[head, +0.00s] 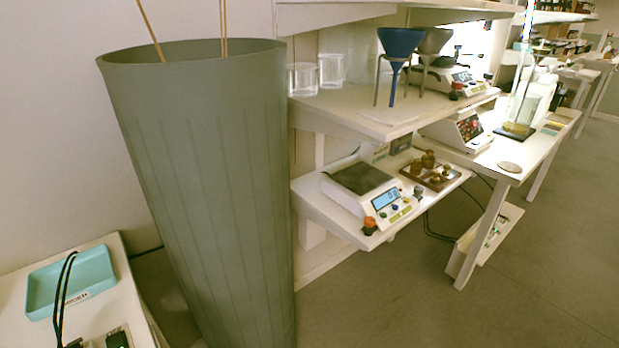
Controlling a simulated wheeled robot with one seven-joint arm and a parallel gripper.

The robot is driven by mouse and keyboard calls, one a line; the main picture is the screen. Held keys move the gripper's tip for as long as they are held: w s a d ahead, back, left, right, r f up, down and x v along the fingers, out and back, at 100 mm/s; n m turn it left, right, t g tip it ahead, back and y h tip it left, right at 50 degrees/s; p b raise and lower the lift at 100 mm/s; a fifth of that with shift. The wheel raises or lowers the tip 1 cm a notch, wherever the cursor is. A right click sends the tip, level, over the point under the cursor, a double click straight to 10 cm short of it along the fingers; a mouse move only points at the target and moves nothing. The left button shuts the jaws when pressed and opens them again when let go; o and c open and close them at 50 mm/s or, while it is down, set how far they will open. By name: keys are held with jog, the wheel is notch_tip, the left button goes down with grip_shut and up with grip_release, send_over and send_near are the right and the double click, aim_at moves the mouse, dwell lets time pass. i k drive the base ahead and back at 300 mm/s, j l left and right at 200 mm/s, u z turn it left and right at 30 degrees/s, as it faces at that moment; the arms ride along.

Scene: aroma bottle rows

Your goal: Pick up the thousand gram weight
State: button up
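Several brass weights stand on a small brown tray (452,183) on the lower shelf, right of a digital scale. The largest weight that I can make out (428,159) stands at the back of the tray. The weights are small in the picture, and I cannot read any gram marking. The scale (362,180) has a dark, bare pan and a lit display. My gripper is not in view.
A tall grey-green ribbed vessel (205,180) with thin sticks stands close in front. The upper shelf (365,113) overhangs the scale and holds glass beakers (302,79) and a blue funnel (400,45). A teal tray (95,268) lies bottom left. Floor at right is clear.

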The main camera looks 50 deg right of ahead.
aim_at(428, 161)
jog(key=z, duration=1.75)
